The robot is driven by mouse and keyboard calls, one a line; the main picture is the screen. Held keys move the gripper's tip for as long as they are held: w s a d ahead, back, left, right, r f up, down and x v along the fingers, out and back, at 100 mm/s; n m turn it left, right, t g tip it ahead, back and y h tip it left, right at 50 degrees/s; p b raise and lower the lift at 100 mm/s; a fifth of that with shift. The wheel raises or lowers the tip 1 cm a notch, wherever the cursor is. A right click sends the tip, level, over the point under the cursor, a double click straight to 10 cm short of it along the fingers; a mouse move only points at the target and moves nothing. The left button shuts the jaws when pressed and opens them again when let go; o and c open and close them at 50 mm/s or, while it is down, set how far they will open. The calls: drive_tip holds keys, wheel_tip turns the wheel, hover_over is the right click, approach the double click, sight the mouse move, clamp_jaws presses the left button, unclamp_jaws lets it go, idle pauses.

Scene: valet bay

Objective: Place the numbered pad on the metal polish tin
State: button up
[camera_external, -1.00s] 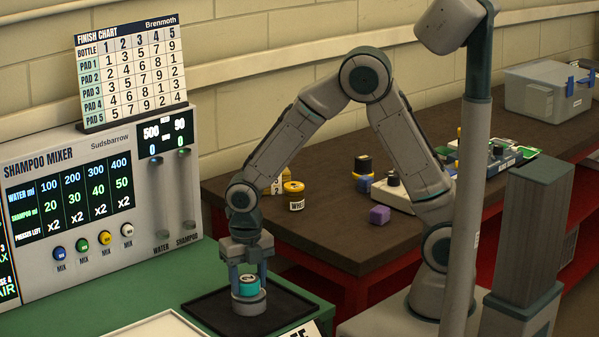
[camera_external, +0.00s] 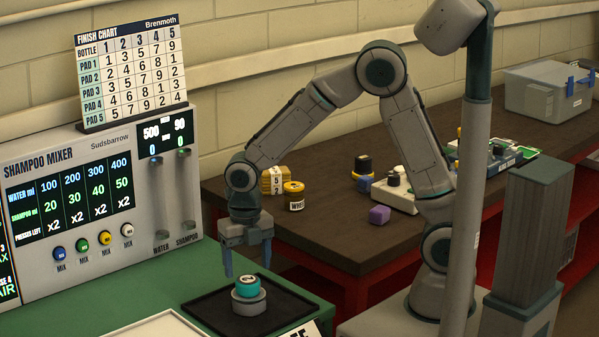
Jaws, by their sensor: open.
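A short teal round piece (camera_external: 247,285) with a pale marked top sits on a wider grey round piece (camera_external: 249,303) on a black tray (camera_external: 205,307). I cannot read its mark, nor tell if either is the numbered pad or the metal polish tin. My gripper (camera_external: 248,263) is open and empty just above the teal piece, fingers pointing down. On the dark table behind, a yellow block with numbers (camera_external: 273,181) stands beside a yellow-lidded tin (camera_external: 294,196), whose label is only partly legible. A dark tin with a yellow band (camera_external: 362,166) stands farther right.
The shampoo mixer (camera_external: 80,200) stands left of the tray, with the finish chart (camera_external: 130,73) on top. A white-rimmed tray (camera_external: 160,328) lies at the front. A purple block (camera_external: 380,215) and a grey case (camera_external: 548,90) are on the dark table.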

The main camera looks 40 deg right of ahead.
sight(246, 284)
wheel_tip(246, 284, up, 8)
drive_tip(key=d+r+m, duration=0.2)
drive_tip(key=d+m, duration=0.5)
drive_tip(key=s+d+r+m+t, duration=0.1)
drive_tip(key=s+d+m, duration=0.4)
drive_tip(key=d+m, duration=0.4)
drive_tip(key=s+d+r+m+t, duration=0.1)
drive_tip(key=s+d+m, duration=0.4)
drive_tip(key=m, duration=1.2)
drive_tip(key=d+t, duration=0.1)
drive_tip(key=d, duration=0.3)
drive_tip(key=shift+s+d+r, duration=0.25)
drive_tip(key=shift+s+d, duration=0.05)
drive_tip(key=shift+d, duration=0.1)
